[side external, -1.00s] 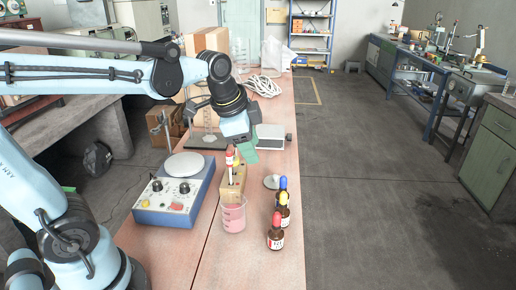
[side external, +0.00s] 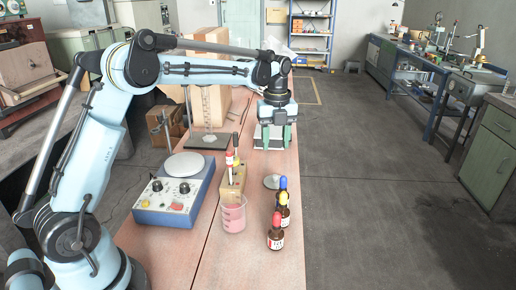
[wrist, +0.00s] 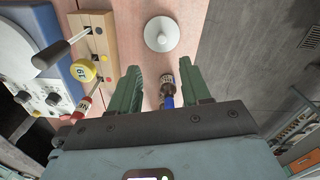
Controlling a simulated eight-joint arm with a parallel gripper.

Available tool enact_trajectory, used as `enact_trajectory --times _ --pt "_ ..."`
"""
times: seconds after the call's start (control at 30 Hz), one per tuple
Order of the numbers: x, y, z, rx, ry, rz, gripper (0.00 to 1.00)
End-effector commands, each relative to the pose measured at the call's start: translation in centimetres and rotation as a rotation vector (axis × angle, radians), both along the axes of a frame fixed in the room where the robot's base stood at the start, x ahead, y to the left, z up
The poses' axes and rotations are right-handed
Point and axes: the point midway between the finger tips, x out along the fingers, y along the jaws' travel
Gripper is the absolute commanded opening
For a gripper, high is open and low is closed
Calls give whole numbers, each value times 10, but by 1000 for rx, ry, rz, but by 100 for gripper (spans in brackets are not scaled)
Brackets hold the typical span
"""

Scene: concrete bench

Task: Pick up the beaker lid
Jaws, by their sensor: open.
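The beaker lid (side external: 271,182) is a pale round disc lying flat on the pink bench. In the wrist view the lid (wrist: 162,36) shows a small central knob and lies beyond my fingertips. My gripper (side external: 277,147) points down with green fingers parted and empty, above the lid and slightly behind it. In the wrist view my gripper (wrist: 163,76) frames a blue-capped bottle (wrist: 167,86) in the gap, lower on the bench and untouched. A glass beaker (side external: 234,217) with pink liquid stands in front of the lid, to its left.
Several brown dropper bottles (side external: 276,238) stand close in front of the lid, to its right. A wooden block (side external: 231,184) with upright tools is to its left. A blue control box (side external: 173,195) with a round plate is further left. The bench's right edge is near.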

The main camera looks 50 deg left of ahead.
Motion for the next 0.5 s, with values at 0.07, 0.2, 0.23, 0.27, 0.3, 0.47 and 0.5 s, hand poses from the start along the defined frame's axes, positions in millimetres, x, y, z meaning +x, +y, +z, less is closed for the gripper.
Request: enact_trajectory --times 0.07,0.2,0.23,0.27,0.3,0.47,0.5 --pt "0 0 -13 0 0 0 47" --pt "0 0 -36 0 -1 2 47" --pt "0 0 -41 0 -1 2 47" --pt "0 0 -45 0 -1 2 47" --pt "0 0 -50 0 -1 2 47" --pt "0 0 -60 0 -1 2 47" --pt "0 0 -62 0 -1 3 47"
